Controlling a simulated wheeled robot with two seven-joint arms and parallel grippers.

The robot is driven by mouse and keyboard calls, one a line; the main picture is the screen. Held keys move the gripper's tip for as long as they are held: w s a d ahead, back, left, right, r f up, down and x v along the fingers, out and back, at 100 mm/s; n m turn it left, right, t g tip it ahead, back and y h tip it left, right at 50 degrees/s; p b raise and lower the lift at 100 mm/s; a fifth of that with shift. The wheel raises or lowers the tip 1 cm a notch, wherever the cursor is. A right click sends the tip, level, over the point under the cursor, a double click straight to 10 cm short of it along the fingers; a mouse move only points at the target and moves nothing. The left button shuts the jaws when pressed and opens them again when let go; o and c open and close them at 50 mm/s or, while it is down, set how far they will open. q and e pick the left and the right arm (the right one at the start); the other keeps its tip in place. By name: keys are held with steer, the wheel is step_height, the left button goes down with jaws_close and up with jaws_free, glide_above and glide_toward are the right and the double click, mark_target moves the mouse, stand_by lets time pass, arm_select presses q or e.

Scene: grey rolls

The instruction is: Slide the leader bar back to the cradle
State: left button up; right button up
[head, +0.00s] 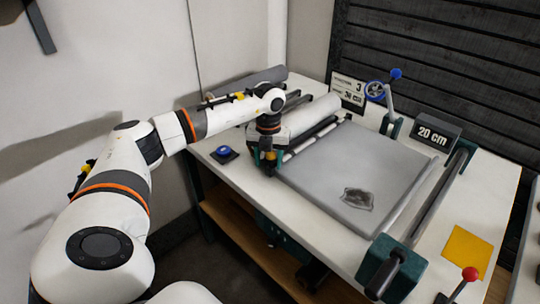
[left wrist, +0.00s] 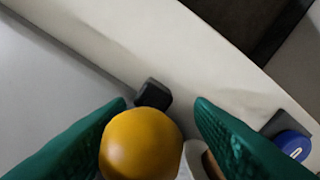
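A dark bar with pale segments (head: 314,137), which looks like the leader bar, lies along the near-left edge of the grey sheet (head: 360,150), beside the pale roll (head: 312,116). My left gripper (head: 269,169) points down at the bar's near end. In the left wrist view its green fingers (left wrist: 160,105) stand apart on both sides of a yellow ball knob (left wrist: 140,145). A gap shows between the knob and the right finger; contact on the left side is unclear. A small black block (left wrist: 153,93) lies just beyond. I cannot clearly pick out the cradle. My right gripper is not in view.
A blue button (head: 224,152) sits left of my gripper, near the table edge. A dark rail (head: 440,195) with a teal block (head: 392,262), a "20 cm" display (head: 437,133), a blue-knobbed lever (head: 392,100) and a yellow pad (head: 468,246) occupy the right side. A dark patch (head: 358,199) marks the sheet.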

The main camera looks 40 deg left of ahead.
arm_select(q)
steer(key=shift+d+r, duration=0.1)
steer(key=shift+r, duration=0.05)
step_height(320, 180, up, 12)
steer(key=shift+f, duration=0.2)
stand_by(0.8)
